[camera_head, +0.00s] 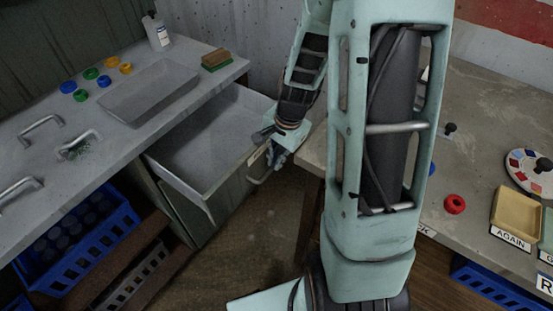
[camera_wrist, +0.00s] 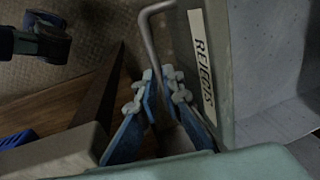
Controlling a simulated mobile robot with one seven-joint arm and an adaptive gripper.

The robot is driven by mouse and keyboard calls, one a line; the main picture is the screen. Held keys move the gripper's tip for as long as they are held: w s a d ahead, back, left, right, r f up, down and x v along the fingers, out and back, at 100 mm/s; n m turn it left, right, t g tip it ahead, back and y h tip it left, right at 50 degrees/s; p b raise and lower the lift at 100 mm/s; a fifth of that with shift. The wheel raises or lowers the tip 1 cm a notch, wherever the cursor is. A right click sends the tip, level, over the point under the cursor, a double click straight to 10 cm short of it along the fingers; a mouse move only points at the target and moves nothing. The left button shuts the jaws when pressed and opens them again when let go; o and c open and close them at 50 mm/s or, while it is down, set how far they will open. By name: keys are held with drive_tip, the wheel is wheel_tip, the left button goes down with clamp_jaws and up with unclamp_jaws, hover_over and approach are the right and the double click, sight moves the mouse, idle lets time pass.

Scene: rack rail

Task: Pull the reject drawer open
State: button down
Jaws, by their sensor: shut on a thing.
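The reject drawer (camera_head: 205,145) stands pulled out from under the left counter, and its grey inside looks empty. Its front carries a label (camera_wrist: 203,65) reading "REJECTS" in the wrist view. A metal bar handle (camera_wrist: 149,40) sticks out from that front; it also shows in the head view (camera_head: 258,177). My gripper (camera_head: 268,155) is at the drawer front, shut on the handle. In the wrist view its blue fingers (camera_wrist: 158,76) close around the bar. Part of the handle is hidden behind the fingers.
The left counter holds a sunken tray (camera_head: 150,90), several coloured rings, a bottle (camera_head: 157,32) and a sponge (camera_head: 216,59). Blue crates (camera_head: 85,250) stand below. The right table (camera_head: 480,110) is close beside my arm. Floor (camera_head: 250,235) shows between them.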

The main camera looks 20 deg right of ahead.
drive_tip(key=c, duration=2)
unclamp_jaws()
drive_tip(key=shift+c, duration=0.2)
wheel_tip(320, 180, up, 12)
drive_tip(key=s+d, duration=0.1)
drive_tip(key=shift+s+d, duration=0.15)
drive_tip(key=shift+s, duration=0.25)
drive_tip(key=shift+f, duration=0.1)
